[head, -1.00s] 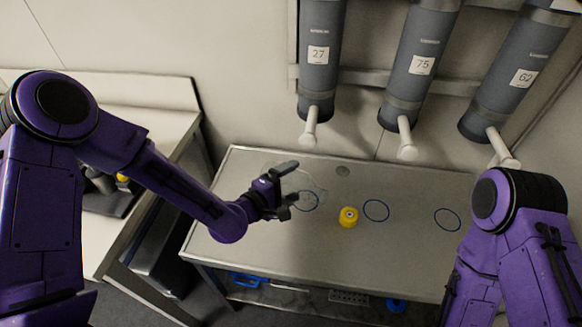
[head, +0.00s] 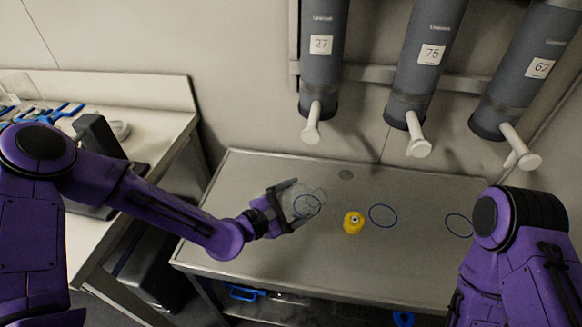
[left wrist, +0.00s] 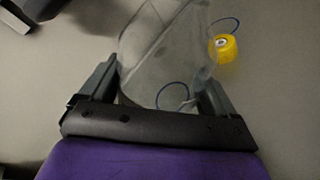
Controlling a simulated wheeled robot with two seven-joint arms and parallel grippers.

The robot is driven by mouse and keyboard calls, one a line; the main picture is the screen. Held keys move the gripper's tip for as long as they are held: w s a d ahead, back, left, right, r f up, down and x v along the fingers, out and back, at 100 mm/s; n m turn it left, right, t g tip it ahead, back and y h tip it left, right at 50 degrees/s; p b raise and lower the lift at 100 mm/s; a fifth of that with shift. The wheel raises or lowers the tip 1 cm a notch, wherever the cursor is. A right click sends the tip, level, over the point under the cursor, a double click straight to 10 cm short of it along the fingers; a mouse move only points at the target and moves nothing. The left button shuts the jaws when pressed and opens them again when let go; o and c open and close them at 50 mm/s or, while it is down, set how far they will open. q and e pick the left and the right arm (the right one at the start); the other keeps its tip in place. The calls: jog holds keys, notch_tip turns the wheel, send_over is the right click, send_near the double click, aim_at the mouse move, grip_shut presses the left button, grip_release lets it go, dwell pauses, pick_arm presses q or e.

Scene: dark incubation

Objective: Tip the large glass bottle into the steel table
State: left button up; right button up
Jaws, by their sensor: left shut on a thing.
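The large glass bottle (head: 305,199) is clear and hard to make out over the left part of the steel table (head: 250,247). My left gripper (head: 288,205) is shut on the bottle. In the left wrist view the bottle (left wrist: 165,50) sits between the two fingers of that gripper (left wrist: 160,88). I cannot tell whether its base touches the table. My right arm shows at the right of the head view, but its gripper is out of sight.
A yellow cap-like piece (head: 353,222) stands on the table right of the bottle. Blue rings (head: 383,216) mark the tabletop. Three grey cylinders with white spouts (head: 417,147) hang above the back edge. A side bench (head: 165,125) with equipment stands at left.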

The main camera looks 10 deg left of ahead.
aim_at(304, 215)
pick_arm(q)
jog(key=d+f+n+b, duration=0.1)
jog(key=b, duration=0.1)
jog(key=s+d+f+n+h+b, duration=0.1)
jog(key=n+b, duration=0.1)
jog(key=b, duration=0.1)
jog(key=shift+f, duration=0.3)
jog(key=shift+s+d, duration=0.1)
jog(key=shift+d, duration=0.05)
jog(key=shift+r, duration=0.2)
jog(key=shift+s+d+f+n+b, duration=0.2)
jog(key=shift+n+b, duration=0.1)
jog(key=shift+b, duration=0.15)
jog(key=d+n+b, duration=0.1)
jog(key=b, duration=0.1)
jog(key=s+d+f+n+h+b, duration=0.1)
jog(key=shift+f+b, duration=0.1)
jog(key=shift+b, duration=0.3)
jog(key=shift+s+d+n+t+b, duration=0.1)
jog(key=shift+d+n+t+b, duration=0.15)
jog(key=shift+n, duration=0.35)
jog(key=shift+r, duration=0.3)
jog(key=shift+s, duration=0.1)
